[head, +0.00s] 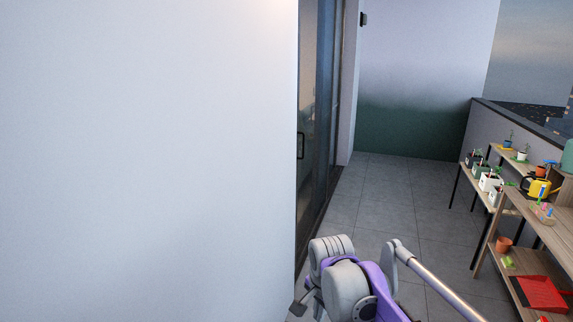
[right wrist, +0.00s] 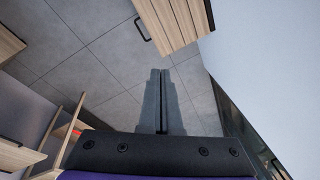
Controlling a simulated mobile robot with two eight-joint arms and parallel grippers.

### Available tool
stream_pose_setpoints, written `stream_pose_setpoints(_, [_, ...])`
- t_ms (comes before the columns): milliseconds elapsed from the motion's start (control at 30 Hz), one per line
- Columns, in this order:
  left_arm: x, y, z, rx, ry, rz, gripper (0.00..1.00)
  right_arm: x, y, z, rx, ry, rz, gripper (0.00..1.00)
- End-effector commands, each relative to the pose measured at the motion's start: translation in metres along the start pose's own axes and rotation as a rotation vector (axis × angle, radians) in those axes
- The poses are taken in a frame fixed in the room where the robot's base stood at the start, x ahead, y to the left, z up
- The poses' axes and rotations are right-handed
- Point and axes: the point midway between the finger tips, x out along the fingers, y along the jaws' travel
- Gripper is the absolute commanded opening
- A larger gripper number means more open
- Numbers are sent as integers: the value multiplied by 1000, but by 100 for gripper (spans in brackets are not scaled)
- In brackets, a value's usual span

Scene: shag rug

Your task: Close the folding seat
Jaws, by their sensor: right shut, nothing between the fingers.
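My right gripper (right wrist: 161,74) is shut with its two grey fingers together and nothing between them. A slatted wooden panel (right wrist: 172,22) with a dark handle (right wrist: 142,28) shows beyond the fingertips at the top of the right wrist view, beside the pale wall. It may be the folding seat, but I cannot tell whether it is folded up or down. The fingers appear apart from it. No folding seat shows in the head view. My right arm is at the bottom of that view, and my left gripper is not in view.
A pale wall (head: 150,160) fills the left, with a glass door (head: 318,110) beyond its edge. Wooden shelves (head: 540,228) with several pots, a yellow watering can (head: 535,187) and a red dustpan (head: 541,293) stand at right. The tiled floor (head: 385,205) between is clear.

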Motion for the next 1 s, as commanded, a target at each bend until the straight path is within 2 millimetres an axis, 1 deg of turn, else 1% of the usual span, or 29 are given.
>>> stream_pose_setpoints(33, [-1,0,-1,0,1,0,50,-5,25,2,-64,12,-16,0])
stream_pose_setpoints(133, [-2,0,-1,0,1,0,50,-10,67,9,-207,39,-46,0])
stream_pose_setpoints(233, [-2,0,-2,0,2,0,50,-8,111,19,-351,73,-69,0])
stream_pose_setpoints(400, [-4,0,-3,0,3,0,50,6,183,44,-591,143,-96,0])
stream_pose_setpoints(500, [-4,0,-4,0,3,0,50,18,218,58,-713,184,-101,0])
stream_pose_setpoints(600, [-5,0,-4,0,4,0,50,30,244,70,-807,217,-100,0])
stream_pose_setpoints(667, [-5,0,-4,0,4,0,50,36,253,74,-847,231,-99,0])
stream_pose_setpoints(700, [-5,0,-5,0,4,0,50,39,258,77,-867,238,-98,2])
stream_pose_setpoints(767, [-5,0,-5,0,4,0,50,42,263,79,-887,244,-97,13])
stream_pose_setpoints(800, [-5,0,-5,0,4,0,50,42,264,80,-894,247,-96,20])
stream_pose_setpoints(933, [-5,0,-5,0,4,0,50,43,265,80,-901,249,-96,43])
stream_pose_setpoints(1000, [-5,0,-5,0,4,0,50,43,265,80,-900,248,-96,45])
